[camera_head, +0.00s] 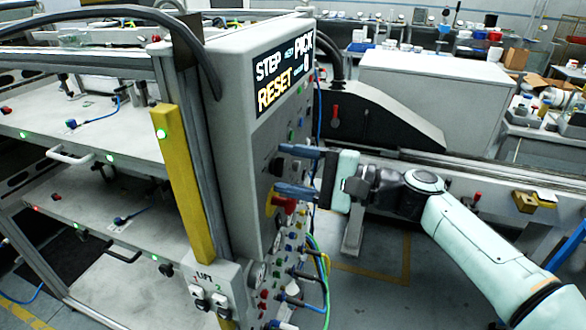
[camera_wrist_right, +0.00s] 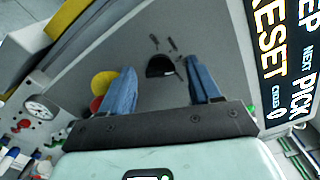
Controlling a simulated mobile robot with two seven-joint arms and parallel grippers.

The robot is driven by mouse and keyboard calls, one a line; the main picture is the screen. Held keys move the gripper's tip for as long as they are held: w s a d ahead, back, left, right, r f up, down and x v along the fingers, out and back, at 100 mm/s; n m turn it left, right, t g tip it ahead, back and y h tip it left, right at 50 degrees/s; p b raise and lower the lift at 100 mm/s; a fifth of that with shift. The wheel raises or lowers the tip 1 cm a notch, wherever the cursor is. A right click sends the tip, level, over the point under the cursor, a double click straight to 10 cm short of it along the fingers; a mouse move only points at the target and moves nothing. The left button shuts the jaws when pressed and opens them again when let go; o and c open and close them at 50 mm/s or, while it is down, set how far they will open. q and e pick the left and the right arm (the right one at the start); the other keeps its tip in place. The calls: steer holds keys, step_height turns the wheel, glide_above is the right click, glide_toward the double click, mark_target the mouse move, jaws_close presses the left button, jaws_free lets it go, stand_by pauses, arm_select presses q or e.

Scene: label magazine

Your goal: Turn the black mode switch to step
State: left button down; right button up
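The black mode switch (camera_wrist_right: 160,67) is a round knob on the grey panel in the right wrist view, with a few short dark marks around it. My right gripper (camera_wrist_right: 160,66) is open, with one blue finger on each side of the switch; a gap shows between each finger and the knob. In the head view my right gripper (camera_head: 281,168) reaches the panel from the right, and the switch (camera_head: 276,165) shows dark between the fingertips. I cannot tell how deep the fingers reach around it. My left gripper is not in view.
A red and yellow emergency button (camera_head: 285,204) sits just below the lower finger. A display (camera_head: 284,72) above reads STEP, PICK, RESET and 0. Cables and fittings (camera_head: 290,275) crowd the panel's lower part. A shelf rack (camera_head: 90,135) stands at left.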

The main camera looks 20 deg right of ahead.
steer(key=shift+d, duration=0.1)
steer(key=b+v, duration=0.1)
steer(key=v, duration=1.2)
steer(key=shift+s, duration=0.15)
